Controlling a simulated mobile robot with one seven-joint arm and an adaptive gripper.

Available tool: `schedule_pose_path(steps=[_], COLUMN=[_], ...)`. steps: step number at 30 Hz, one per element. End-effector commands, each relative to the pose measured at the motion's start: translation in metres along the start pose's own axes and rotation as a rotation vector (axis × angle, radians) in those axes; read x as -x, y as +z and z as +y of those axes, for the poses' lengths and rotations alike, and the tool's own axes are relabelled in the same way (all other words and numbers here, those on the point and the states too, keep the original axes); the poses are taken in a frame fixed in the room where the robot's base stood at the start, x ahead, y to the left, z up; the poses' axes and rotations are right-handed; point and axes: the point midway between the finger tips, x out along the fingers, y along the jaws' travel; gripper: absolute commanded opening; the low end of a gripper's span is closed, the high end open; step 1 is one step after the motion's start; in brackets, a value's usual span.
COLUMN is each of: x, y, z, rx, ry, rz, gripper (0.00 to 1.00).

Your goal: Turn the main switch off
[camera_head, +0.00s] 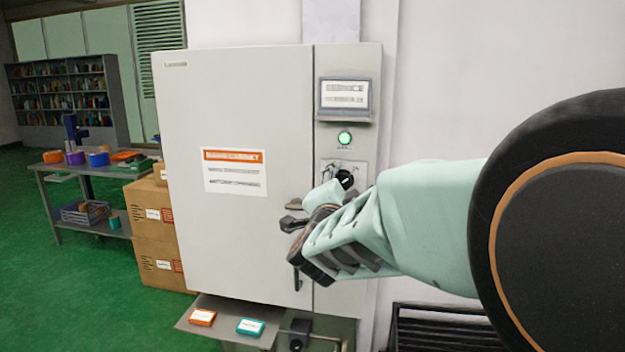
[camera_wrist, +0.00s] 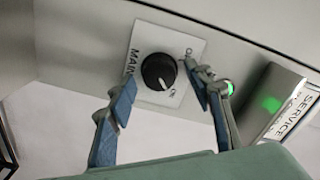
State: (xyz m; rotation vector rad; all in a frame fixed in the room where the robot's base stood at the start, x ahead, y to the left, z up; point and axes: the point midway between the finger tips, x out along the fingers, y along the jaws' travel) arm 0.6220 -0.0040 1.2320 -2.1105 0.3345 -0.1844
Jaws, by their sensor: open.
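The main switch is a black round knob (camera_wrist: 159,71) on a white plate (camera_wrist: 150,45) marked MAIN in the wrist view. A pale mark at the knob's lower edge points toward the lettering that looks like ON. The other label is partly covered by my right finger. In the head view the knob (camera_head: 346,179) shows on the grey cabinet's right panel, just past my gripper (camera_head: 306,215). My gripper is open and empty. In the wrist view its two blue-padded fingers (camera_wrist: 160,90) stand either side of the knob, with visible gaps; contact is not seen.
A green lamp (camera_head: 344,138) glows above the switch, below a small display (camera_head: 346,97). The cabinet door (camera_head: 235,130) has a dark handle (camera_head: 297,278) near my gripper. A SERVICE-labelled box (camera_wrist: 275,100) juts out close to my right finger. A shelf (camera_head: 222,328) holds two small boxes.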

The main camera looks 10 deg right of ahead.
Motion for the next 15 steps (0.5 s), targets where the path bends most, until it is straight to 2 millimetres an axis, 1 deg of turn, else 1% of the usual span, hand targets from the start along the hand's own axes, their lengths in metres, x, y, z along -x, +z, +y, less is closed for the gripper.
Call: schedule_pose_path(steps=[11, 15], x=[0.0008, 0.0008], y=[0.0006, 0.0005], z=[-0.0001, -0.0001], rx=[0.000, 0.000], ry=[0.000, 0.000], rz=[0.000, 0.000], gripper=[0.47, 0.33])
